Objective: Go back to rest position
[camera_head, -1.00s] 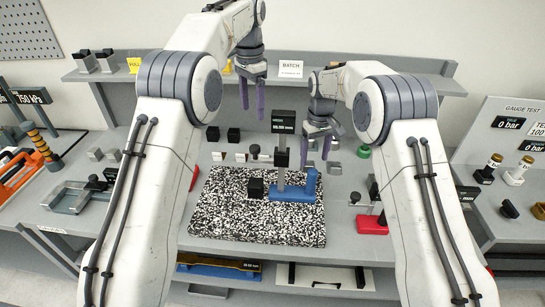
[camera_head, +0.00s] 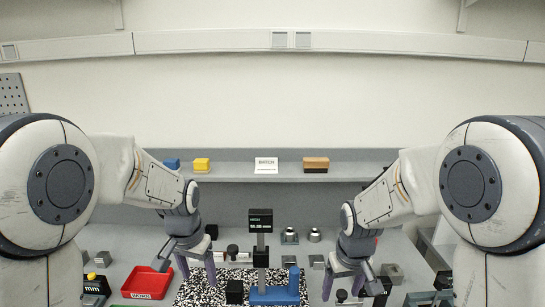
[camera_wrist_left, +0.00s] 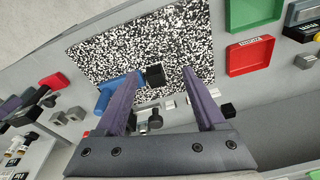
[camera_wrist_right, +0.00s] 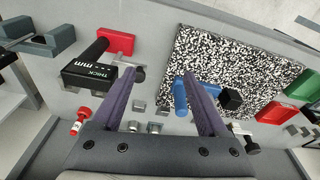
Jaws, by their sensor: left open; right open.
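My left gripper (camera_head: 196,268) hangs over the left part of the bench in the head view, open and empty; its purple fingers (camera_wrist_left: 165,105) are spread apart in the left wrist view. My right gripper (camera_head: 347,280) hangs over the right part of the bench, open and empty; its fingers (camera_wrist_right: 160,105) are also apart in the right wrist view. Between them a blue stand (camera_head: 275,294) with a dark display (camera_head: 260,220) on its post is on the speckled black-and-white mat (camera_head: 200,290). Neither gripper holds anything.
A red tray (camera_head: 147,282) lies left of the mat. Small metal parts (camera_head: 290,236) stand behind the mat.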

